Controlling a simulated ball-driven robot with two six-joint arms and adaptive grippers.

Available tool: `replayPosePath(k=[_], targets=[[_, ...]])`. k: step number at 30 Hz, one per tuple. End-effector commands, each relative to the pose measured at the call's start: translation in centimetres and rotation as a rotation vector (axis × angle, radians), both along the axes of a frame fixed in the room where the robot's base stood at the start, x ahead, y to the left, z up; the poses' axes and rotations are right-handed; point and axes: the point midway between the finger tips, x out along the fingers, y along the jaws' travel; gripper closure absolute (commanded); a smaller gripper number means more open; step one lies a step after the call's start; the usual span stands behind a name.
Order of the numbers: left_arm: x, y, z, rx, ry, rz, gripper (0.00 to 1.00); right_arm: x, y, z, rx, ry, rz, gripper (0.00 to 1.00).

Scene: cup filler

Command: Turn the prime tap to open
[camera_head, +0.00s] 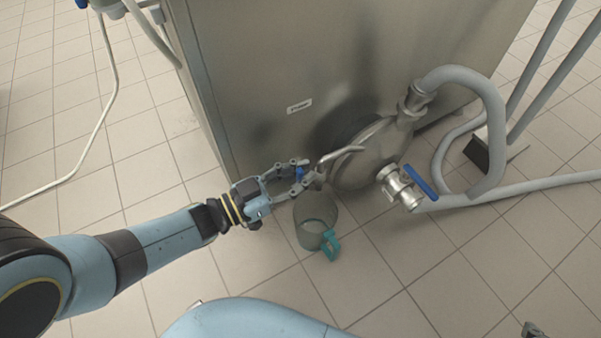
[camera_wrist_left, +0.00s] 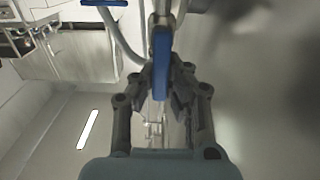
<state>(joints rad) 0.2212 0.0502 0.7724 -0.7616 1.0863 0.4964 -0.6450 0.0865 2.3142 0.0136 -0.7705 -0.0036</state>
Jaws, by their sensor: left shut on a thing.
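The prime tap has a blue handle (camera_head: 299,172) at the left side of the round steel pump (camera_head: 365,160). In the left wrist view the blue handle (camera_wrist_left: 160,52) stands lengthwise between the fingertips. My left gripper (camera_head: 303,176) is shut on this handle; its fingers hide part of the tap in the head view. In the left wrist view the fingers (camera_wrist_left: 165,88) close in from both sides of the handle. A small grey tip at the bottom right edge of the head view may be my right gripper (camera_head: 533,330); its jaws cannot be made out.
A clear jug (camera_head: 316,212) with a teal handle stands on the tiled floor just below my left gripper. A second tap with a blue lever (camera_head: 421,182) is on the pump's right side. Grey hoses (camera_head: 490,120) run right. A steel cabinet (camera_head: 270,60) stands behind.

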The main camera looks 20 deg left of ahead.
Motion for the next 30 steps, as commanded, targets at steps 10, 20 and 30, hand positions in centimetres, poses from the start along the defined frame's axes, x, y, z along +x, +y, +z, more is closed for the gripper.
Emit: replayPosePath(k=[10,20,30], targets=[[-0.1,0.0,-0.1,-0.001,0.003,0.001,0.72,0.0,0.0,0.0,0.000,0.000,0.000,0.62],[-0.1,0.1,0.0,0.001,0.001,0.001,0.62,0.0,0.0,-0.1,-0.002,0.002,0.000,0.62],[-4.3,3.4,-0.1,0.003,0.004,0.000,0.62,0.0,0.0,-0.1,-0.001,0.001,0.000,0.62]])
